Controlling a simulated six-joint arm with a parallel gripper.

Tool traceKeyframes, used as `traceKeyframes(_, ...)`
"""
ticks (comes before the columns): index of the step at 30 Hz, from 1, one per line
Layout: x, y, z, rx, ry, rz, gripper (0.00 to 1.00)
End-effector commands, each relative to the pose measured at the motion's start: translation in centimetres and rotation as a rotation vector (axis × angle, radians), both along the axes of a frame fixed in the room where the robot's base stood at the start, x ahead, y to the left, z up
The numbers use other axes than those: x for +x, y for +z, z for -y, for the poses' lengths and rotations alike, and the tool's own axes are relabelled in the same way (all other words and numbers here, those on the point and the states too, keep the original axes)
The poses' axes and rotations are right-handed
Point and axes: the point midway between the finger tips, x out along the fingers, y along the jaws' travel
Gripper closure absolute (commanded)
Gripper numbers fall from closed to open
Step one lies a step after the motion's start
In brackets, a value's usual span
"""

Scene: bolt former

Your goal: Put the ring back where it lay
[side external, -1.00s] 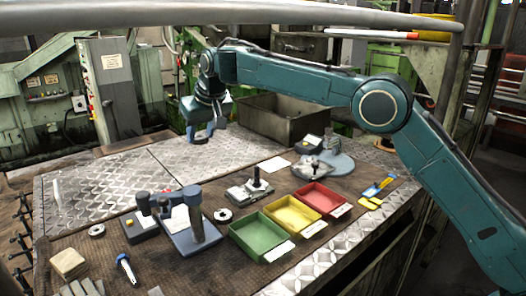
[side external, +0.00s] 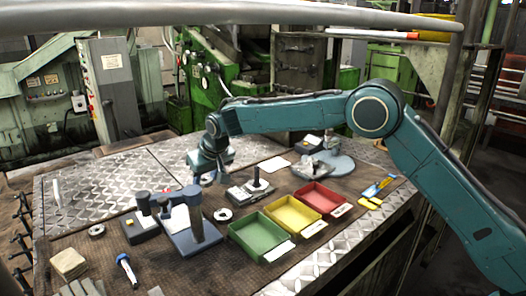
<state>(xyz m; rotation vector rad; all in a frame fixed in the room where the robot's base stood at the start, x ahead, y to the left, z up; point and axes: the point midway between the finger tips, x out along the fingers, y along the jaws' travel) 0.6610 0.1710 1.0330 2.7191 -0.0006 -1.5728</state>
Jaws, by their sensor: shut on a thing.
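My gripper (side external: 208,180) points down above the patterned steel plates, left of the peg fixture, with its jaws shut on the ring. The held ring is too small and dark to make out. A grey metal ring (side external: 222,214) lies flat on the table, right of the blue post stand and below my gripper in the picture. Another grey ring (side external: 97,231) lies flat farther left. Whether either marks the place where the held ring lay, I cannot tell.
The blue stand (side external: 190,238) with upright posts is close in front of my gripper. A fixture with a black peg (side external: 250,189) stands to the right. Green (side external: 262,236), yellow (side external: 293,215) and red (side external: 320,200) trays line the right side. The steel plate (side external: 110,185) at left is mostly clear.

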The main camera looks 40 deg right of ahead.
Motion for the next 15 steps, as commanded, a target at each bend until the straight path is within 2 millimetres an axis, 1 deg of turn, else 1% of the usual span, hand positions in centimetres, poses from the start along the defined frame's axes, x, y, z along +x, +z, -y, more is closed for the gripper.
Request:
traceKeyframes(2, 0.0, 0.0, 0.0, 0.0, 0.0, 0.001, 0.92)
traceKeyframes(5, 0.0, -0.7, 0.0, 0.0, 0.0, -0.002, 0.92)
traceKeyframes(12, 0.0, -3.4, 0.0, 0.0, 0.0, -0.002, 0.92)
traceKeyframes(15, 0.0, -4.1, 0.0, 0.0, 0.0, -0.001, 0.92)
